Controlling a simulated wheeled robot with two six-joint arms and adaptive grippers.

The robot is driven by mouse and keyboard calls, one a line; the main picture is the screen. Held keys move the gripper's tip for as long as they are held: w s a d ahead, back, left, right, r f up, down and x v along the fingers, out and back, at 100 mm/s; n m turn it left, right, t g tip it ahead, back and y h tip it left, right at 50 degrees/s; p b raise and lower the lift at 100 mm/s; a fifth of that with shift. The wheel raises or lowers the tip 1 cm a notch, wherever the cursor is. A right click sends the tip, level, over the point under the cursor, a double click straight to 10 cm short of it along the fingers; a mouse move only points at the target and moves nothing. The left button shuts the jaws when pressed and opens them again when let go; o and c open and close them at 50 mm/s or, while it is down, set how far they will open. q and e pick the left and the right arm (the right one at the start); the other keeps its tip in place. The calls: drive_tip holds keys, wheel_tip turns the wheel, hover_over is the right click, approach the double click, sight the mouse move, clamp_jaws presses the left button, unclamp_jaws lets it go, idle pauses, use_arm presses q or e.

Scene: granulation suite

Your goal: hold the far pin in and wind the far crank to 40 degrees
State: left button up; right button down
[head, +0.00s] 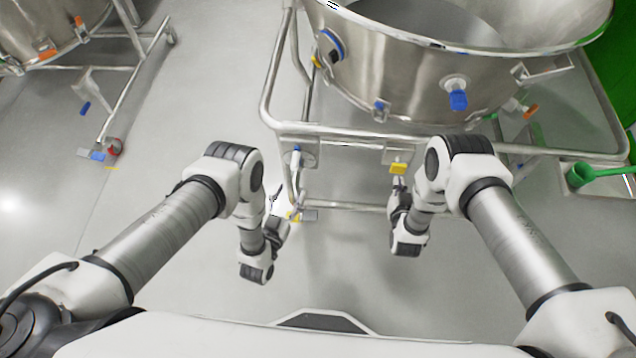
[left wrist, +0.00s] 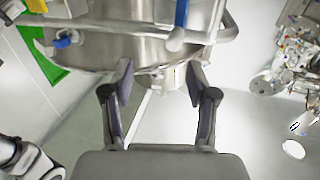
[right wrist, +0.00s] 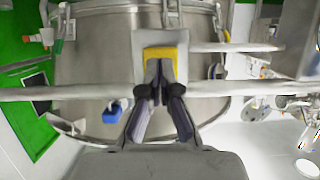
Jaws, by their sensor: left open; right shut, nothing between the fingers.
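A yellow pin block (head: 398,168) sits on the front rail of the steel vessel's frame. It also shows in the right wrist view (right wrist: 180,52), on a grey plate. My right gripper (head: 399,184) is shut and empty, its fingertips (right wrist: 158,72) against or just short of the yellow block; contact is unclear. A crank (head: 296,172) with a blue mark hangs at the frame's left front; its grey bar and blue strip (left wrist: 181,12) show in the left wrist view. My left gripper (head: 274,197) is open below and left of it, fingers (left wrist: 159,68) apart and empty.
The big steel vessel (head: 420,85) with blue fittings stands above the tubular frame (head: 340,130). A second vessel (head: 50,30) is at the far left. A green scoop-like thing (head: 580,175) is at the right.

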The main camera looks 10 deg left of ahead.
sight(294, 164)
use_arm(q)
drive_tip(key=w, duration=1)
drive_tip(key=shift+w, duration=0.15)
use_arm(e)
drive_tip(key=shift+w, duration=0.1)
idle(0.8)
